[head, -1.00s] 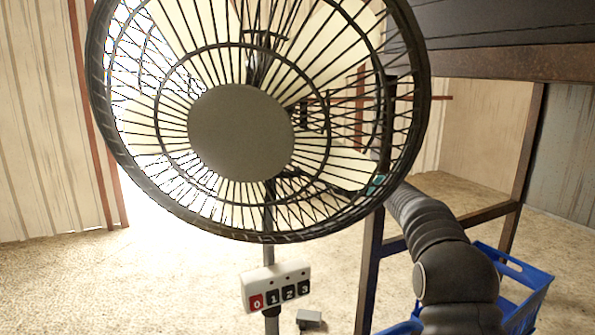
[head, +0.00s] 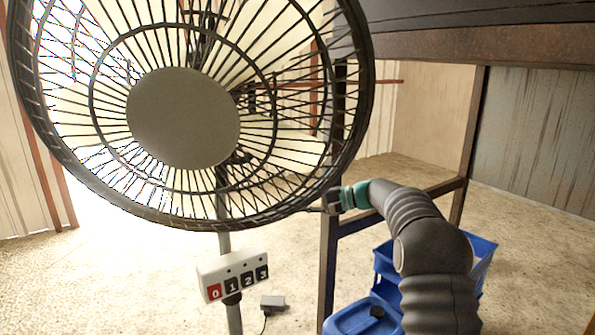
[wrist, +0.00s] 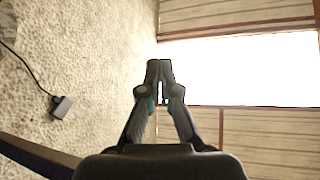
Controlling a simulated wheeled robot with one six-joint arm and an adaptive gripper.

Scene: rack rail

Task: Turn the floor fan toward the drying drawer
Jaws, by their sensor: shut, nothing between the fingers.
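The floor fan (head: 183,118) fills the left of the head view, its round grey hub and wire cage facing me. Its pole carries a white switch box (head: 235,276) with one red and several dark buttons, marked from 0. My gripper (head: 322,207) is at the lower right edge of the fan cage; whether it touches the cage I cannot tell. In the wrist view my gripper (wrist: 160,66) is shut with nothing in it, and the fan cage is not visible there. A dark panel (head: 470,20) with a rusty edge is at the upper right; I cannot tell if it is the drying drawer.
A dark metal frame leg (head: 328,270) stands close beside my arm. A blue crate (head: 484,262) and a blue jug (head: 350,318) are at the lower right. A small grey box (head: 272,302) with a cord lies on the floor. Floor at far right is clear.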

